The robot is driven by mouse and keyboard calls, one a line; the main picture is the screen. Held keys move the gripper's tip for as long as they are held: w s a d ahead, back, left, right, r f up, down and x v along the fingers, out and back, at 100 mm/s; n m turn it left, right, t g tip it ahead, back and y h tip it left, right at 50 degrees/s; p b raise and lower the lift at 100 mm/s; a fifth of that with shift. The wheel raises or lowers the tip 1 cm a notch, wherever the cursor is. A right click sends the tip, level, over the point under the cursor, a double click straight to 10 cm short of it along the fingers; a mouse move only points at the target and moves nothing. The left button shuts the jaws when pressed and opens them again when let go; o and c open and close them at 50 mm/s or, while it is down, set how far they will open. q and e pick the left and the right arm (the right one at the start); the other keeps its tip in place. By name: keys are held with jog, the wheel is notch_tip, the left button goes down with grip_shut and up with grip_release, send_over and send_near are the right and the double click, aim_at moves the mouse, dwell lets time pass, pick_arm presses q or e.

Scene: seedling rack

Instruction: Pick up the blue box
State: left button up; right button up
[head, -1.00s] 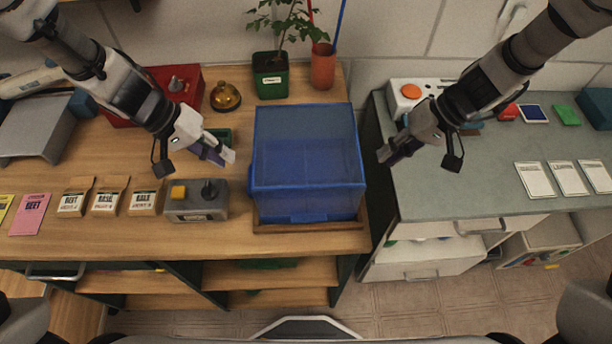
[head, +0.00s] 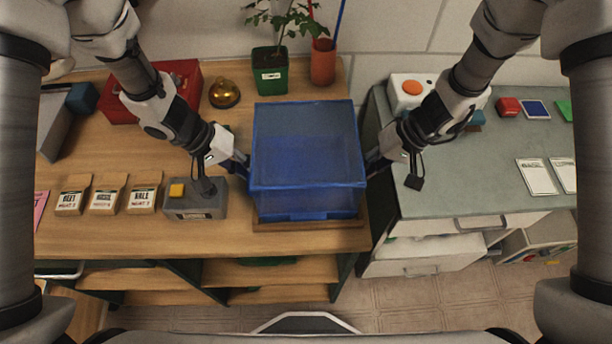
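The blue box (head: 306,150) is a translucent lidded box. It sits on a wooden board (head: 310,226) at the right end of the wooden bench. My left gripper (head: 243,165) is at the left side of the box, its fingertips close to or touching the wall. My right gripper (head: 371,164) is at the right side of the box in the same way. The box partly hides the fingertips of both, so I cannot tell how far apart the fingers are or whether they press on the wall. The box looks level.
A grey control box (head: 195,200) with a yellow button stands left of the blue box. A potted plant (head: 270,76), a terracotta pot (head: 323,64) and a brass bell (head: 224,94) stand behind. Seed packets (head: 106,196) lie at left. A gap separates the benches.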

pick_arm(q)
jog(key=shift+s, duration=0.1)
grip_shut()
pick_arm(e)
grip_shut()
